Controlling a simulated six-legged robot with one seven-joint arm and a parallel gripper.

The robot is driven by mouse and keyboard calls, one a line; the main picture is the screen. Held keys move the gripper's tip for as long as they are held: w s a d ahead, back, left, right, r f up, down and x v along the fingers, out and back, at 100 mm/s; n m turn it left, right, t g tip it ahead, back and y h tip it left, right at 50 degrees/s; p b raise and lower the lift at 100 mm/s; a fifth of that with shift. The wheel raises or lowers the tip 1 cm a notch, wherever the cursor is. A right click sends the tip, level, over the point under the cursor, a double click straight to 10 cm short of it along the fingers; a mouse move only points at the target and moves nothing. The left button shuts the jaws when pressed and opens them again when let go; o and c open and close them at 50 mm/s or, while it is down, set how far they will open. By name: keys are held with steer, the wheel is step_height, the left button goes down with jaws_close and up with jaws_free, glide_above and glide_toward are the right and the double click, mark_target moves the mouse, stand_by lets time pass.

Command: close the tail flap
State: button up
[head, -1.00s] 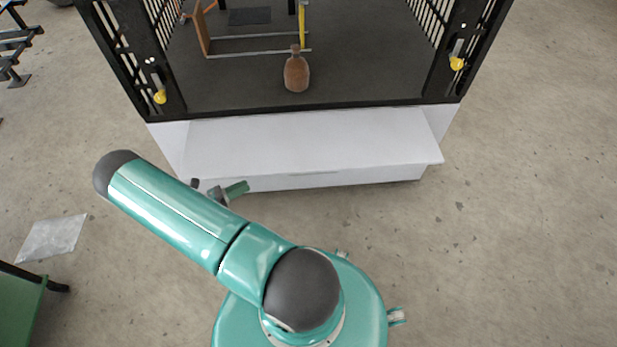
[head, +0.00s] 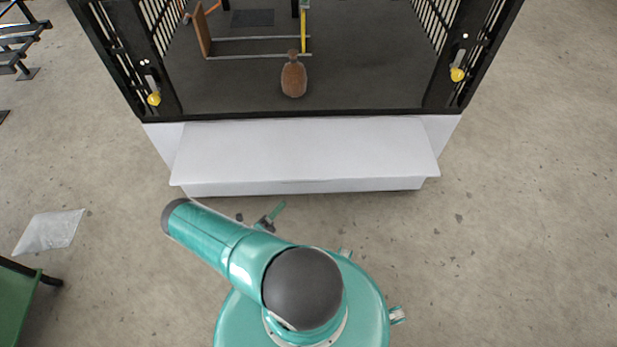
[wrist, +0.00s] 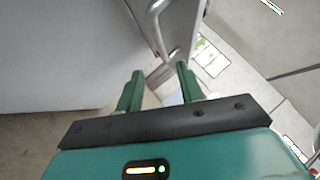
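The tail flap (head: 305,150) is a plain white panel below the dark rear edge of the caged bed in the head view. It stands open, sloping or lying outward toward me; its exact angle is hard to tell. My gripper (head: 268,215) is near the flap's near edge, left of centre, partly hidden by my arm. In the wrist view my gripper (wrist: 160,78) has its two green fingers apart. A bent metal handle (wrist: 156,28) on a pale panel lies just beyond the fingertips. I see nothing clearly held.
A brown bottle (head: 294,78) stands on the dark bed floor (head: 350,85) near its rear edge. Yellow-handled latches (head: 154,98) (head: 458,73) hang on both posts. A pale sheet (head: 50,231) and a green object (head: 18,305) are at left. Floor at right is clear.

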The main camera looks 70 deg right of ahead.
mark_target(305, 181)
steer(key=x, duration=1.3)
steer(key=shift+s+d+r, duration=0.1)
steer(key=shift+s+d, duration=0.05)
jaws_close()
